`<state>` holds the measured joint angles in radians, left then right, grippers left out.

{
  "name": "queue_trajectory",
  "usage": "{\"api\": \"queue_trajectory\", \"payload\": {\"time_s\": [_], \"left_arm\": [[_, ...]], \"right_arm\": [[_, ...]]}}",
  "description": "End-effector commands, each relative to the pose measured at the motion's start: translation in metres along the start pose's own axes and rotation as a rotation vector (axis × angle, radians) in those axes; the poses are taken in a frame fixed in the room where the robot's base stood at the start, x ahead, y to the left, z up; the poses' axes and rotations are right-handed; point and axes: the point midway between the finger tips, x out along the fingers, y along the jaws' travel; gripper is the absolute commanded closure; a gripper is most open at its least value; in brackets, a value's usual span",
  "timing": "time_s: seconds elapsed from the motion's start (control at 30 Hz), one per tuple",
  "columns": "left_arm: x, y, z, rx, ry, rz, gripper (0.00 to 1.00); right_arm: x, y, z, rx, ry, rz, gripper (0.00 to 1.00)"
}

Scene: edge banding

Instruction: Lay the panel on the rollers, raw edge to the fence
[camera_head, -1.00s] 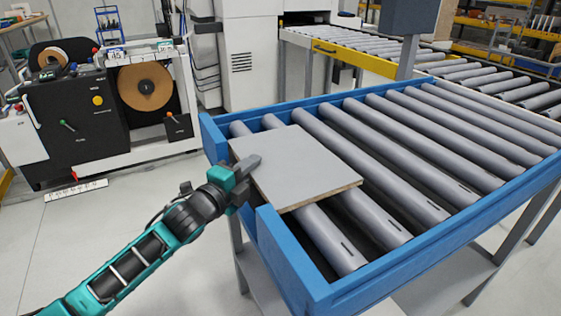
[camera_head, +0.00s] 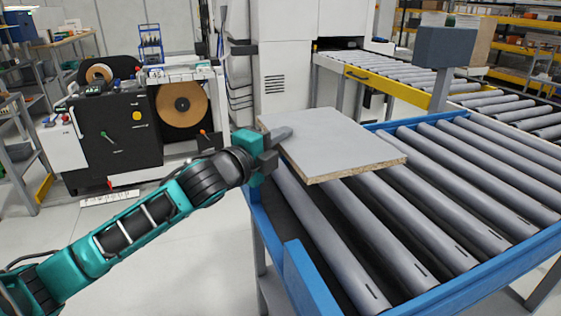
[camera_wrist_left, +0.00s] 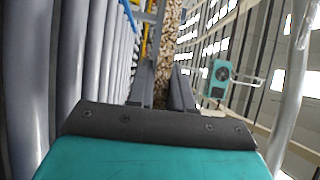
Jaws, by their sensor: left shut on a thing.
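The panel (camera_head: 335,143) is a flat grey board with a raw, speckled chipboard edge facing the front in the head view. My left gripper (camera_head: 277,147) is shut on its left side, one finger lying over the top face. The panel is roughly level over the back-left rollers (camera_head: 330,235) and appears raised above them; the exact gap is unclear. In the left wrist view, the panel's chipboard edge (camera_wrist_left: 168,45) shows between the two fingers (camera_wrist_left: 162,88). The panel hides the rollers beneath it. My right gripper is not in view.
A blue frame (camera_head: 308,283) surrounds the roller table, with a raised piece at the front left. Rollers to the right are bare. A grey box on a post (camera_head: 445,48) stands behind. An edge-banding machine with a tape coil (camera_head: 182,103) stands at the left.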

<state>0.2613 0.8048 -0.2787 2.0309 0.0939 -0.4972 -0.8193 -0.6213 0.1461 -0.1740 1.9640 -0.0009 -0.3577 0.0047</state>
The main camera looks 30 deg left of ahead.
Motion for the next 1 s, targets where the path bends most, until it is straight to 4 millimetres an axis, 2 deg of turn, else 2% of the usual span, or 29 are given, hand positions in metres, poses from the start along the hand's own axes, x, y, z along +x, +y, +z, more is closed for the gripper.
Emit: {"api": "queue_trajectory", "payload": {"time_s": [0.03, 0.1, 0.43, 1.0], "left_arm": [[0.000, -0.016, 0.000, 0.003, 0.002, -0.010, 1.00], [0.000, -0.027, 0.000, 0.001, 0.002, -0.010, 1.00], [-0.003, -0.056, 0.000, 0.001, 0.001, -0.007, 1.00], [-0.053, -0.098, 0.000, 0.001, 0.001, -0.005, 1.00]], "right_arm": [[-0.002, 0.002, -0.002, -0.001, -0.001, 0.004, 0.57], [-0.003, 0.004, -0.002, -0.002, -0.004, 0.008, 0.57], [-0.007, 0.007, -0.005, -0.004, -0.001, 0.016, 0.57], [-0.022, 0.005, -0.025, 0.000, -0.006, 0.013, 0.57]]}}
